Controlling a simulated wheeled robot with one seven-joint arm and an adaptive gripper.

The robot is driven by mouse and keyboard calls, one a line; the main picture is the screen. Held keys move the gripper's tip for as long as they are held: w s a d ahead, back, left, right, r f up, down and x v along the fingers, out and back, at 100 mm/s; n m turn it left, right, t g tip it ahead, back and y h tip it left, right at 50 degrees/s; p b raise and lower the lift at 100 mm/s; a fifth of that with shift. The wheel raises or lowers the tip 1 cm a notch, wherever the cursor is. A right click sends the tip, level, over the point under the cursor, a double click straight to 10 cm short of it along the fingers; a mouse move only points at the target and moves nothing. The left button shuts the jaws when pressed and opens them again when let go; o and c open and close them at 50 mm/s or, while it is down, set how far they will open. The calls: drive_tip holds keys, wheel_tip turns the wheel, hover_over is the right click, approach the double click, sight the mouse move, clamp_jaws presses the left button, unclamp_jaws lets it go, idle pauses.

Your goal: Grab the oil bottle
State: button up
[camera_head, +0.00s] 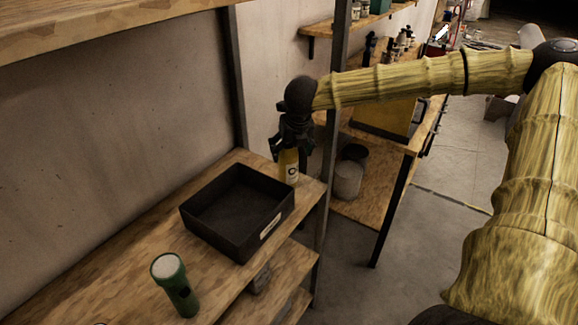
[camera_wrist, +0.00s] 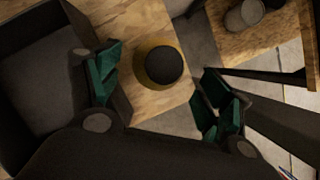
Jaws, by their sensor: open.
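The oil bottle (camera_head: 289,166) is yellow with a pale label and stands upright on the wooden shelf, beside the far right corner of the black tray. My gripper (camera_head: 291,148) is directly above the bottle, pointing down, and hides its top in the head view. In the wrist view the bottle (camera_wrist: 160,66) shows from above as a dark round cap with a yellow body around it. My gripper's green-padded fingers (camera_wrist: 160,92) are open, one on each side of the bottle, with a gap to it on both sides.
The black tray (camera_head: 262,240) sits close left of the bottle; its wall also shows in the wrist view (camera_wrist: 75,18). A dark metal post (camera_head: 328,180) rises right of the bottle. A workbench (camera_head: 385,137) is behind.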

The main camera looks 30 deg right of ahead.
drive_tip(key=shift+p+x, duration=1.15)
drive_tip(key=shift+x, duration=1.5)
drive_tip(key=shift+a, duration=0.1)
drive_tip(key=c, duration=1.4)
wheel_tip(320, 180, up, 10)
drive_tip(key=b, duration=0.3)
drive_tip(key=shift+f, duration=0.25)
drive_tip(key=shift+f+b, duration=0.1)
drive_tip(key=shift+b, duration=0.2)
